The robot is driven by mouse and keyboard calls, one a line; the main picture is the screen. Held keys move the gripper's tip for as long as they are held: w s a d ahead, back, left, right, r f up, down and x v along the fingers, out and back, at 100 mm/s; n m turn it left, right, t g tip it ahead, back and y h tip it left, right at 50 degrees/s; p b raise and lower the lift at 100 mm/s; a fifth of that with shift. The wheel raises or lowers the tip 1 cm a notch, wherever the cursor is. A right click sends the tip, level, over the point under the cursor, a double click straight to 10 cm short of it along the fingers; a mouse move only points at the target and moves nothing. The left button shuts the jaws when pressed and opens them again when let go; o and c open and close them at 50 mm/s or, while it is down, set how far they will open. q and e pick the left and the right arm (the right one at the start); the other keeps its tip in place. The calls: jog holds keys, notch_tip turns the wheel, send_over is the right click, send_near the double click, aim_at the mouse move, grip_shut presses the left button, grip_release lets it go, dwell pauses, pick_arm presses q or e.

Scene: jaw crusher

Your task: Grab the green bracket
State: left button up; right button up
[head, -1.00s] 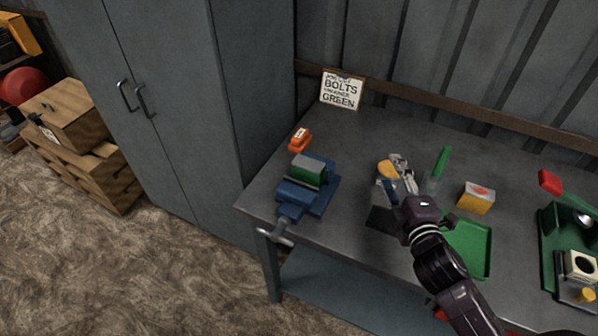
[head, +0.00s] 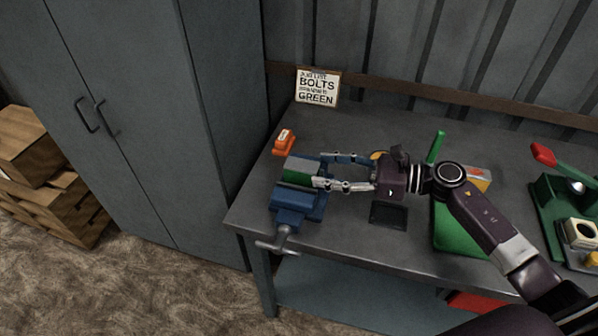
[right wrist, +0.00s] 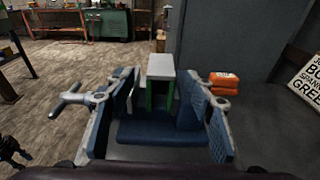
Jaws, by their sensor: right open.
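The green bracket (head: 296,178), with a grey upper face, sits in the blue vise (head: 296,215) at the left end of the workbench. In the right wrist view the bracket (right wrist: 149,96) shows ahead between my finger pads, under a grey block-like top. My right gripper (head: 321,170) is open, its fingers pointing left at the bracket, with the tips at or very near its right side. I cannot tell whether they touch it. The vise (right wrist: 165,132) also shows below in the wrist view. My left gripper is not in view.
An orange object (head: 284,142) lies behind the vise. A sign (head: 317,87) about bolts and green leans at the back. A green tray (head: 455,232), a green upright piece (head: 436,147) and a green machine with a red-tipped lever (head: 556,200) stand to the right.

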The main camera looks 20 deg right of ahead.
aim_at(297, 165)
jog(key=p+x, duration=0.1)
jog(key=x, duration=0.1)
jog(key=p+x, duration=0.2)
jog(key=x, duration=0.1)
jog(key=shift+w+a+r, duration=0.2)
jog(key=shift+w+a, duration=0.05)
jog(key=shift+w+a+f, duration=0.25)
jog(key=shift+a, duration=0.1)
grip_shut()
jog(key=shift+r, duration=0.15)
